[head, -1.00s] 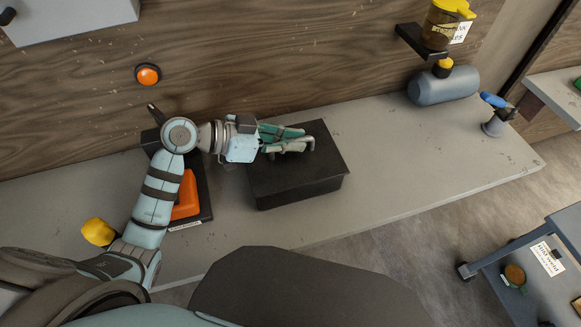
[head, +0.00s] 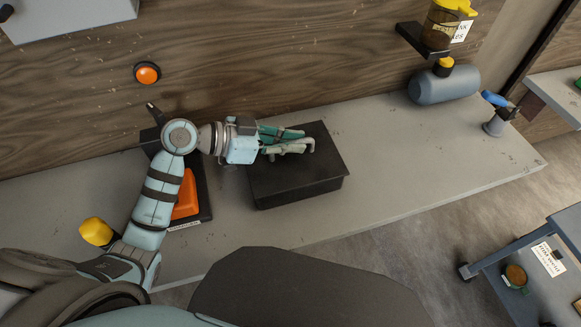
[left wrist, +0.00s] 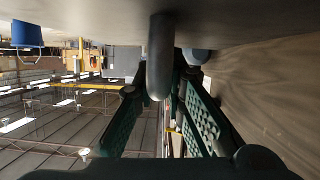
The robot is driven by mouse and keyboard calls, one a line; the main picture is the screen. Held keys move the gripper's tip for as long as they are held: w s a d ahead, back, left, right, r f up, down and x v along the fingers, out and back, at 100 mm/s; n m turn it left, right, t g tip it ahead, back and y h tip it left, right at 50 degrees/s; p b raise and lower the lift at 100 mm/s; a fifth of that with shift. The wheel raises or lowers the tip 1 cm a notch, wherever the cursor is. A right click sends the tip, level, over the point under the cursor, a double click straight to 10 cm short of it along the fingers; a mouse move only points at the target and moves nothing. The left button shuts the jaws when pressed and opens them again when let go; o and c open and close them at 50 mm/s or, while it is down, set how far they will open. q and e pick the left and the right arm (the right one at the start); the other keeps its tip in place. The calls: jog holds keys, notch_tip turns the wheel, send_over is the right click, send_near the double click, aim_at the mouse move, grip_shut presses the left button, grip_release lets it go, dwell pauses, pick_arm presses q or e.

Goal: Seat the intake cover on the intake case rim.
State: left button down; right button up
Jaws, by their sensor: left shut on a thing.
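The intake cover (head: 318,172) is a flat black plate lying over the dark box-shaped intake case (head: 320,191) on the bench. Its edge overhangs the case a little; I cannot tell whether it sits fully on the rim, which is hidden beneath. My left gripper (head: 300,144) reaches in from the left just above the cover and is shut on its handle. In the left wrist view a rounded grey handle bar (left wrist: 160,58) stands between the green fingers. The fingers hide much of the handle in the head view. My right gripper is not in view.
An orange part (head: 186,196) lies on a dark tray left of the case, partly under my arm. A yellow object (head: 97,232) stands farther left. A grey cylinder (head: 445,86) and a blue-handled tool (head: 496,122) are at the right. The bench (head: 410,160) right of the case is clear.

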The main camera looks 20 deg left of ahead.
pick_arm(q)
jog(key=c, duration=1.6)
grip_release()
jog(key=o, duration=1.2)
jog(key=shift+o, duration=0.6)
jog(key=shift+o, duration=1.4)
